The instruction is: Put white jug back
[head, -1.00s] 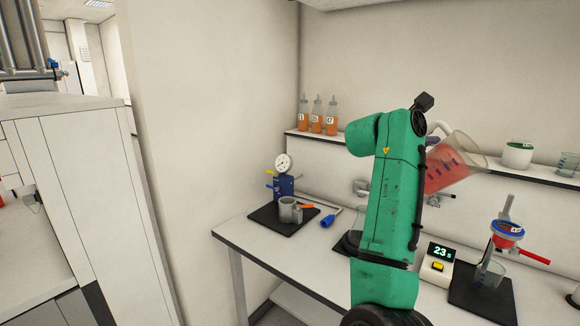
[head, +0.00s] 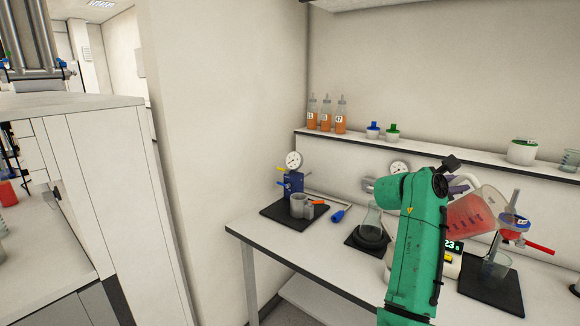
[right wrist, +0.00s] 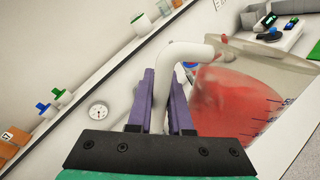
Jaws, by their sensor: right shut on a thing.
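The jug (head: 474,216) is a see-through whitish vessel with red liquid inside and a white handle. It is held tilted in the air, in front of the shelf edge in the head view. My right gripper (head: 459,186) is shut on its handle. In the right wrist view the purple fingers (right wrist: 165,90) straddle the white handle (right wrist: 188,52), and the jug's body (right wrist: 245,95) is to the right with dark volume marks. My own forearm hides part of the bench behind it. My left gripper is not in view.
The wall shelf (head: 430,153) holds orange bottles (head: 326,120), small blue- and green-topped containers, and a green-rimmed tub (head: 522,151). Its middle stretch is clear.

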